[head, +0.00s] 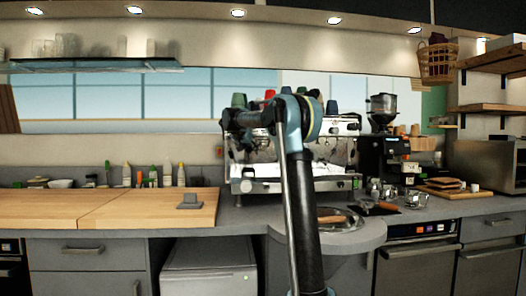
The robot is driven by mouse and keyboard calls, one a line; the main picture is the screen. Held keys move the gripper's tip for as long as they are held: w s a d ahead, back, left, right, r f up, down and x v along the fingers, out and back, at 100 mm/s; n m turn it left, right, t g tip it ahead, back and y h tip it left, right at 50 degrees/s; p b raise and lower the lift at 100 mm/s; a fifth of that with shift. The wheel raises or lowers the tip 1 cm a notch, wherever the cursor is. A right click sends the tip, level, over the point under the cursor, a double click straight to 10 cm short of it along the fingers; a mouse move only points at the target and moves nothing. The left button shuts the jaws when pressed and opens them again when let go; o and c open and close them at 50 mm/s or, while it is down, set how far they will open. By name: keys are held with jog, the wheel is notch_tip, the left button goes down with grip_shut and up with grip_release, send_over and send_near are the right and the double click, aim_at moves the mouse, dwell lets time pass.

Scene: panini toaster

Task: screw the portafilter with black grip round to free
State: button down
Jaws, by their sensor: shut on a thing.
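The espresso machine (335,157) stands on the grey counter, silver, with coloured cups on top. My arm rises in front of it and hides part of its front. My gripper (254,143) is at the machine's front left, small and dark, and its fingers are hard to make out. It is shut on what appears to be the portafilter with black grip. The portafilter itself is too small and covered to tell apart from the gripper and the machine, so its angle cannot be told.
A black grinder (381,152) stands right of the machine. A round counter part with a sink or dish (335,219) lies in front. Metal jugs (417,199) and a wooden board (446,192) are to the right. The wooden worktop (110,207) at left is mostly clear.

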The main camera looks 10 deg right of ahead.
jog(key=shift+f, duration=1.5)
jog(key=shift+f, duration=0.3)
dwell(0.4)
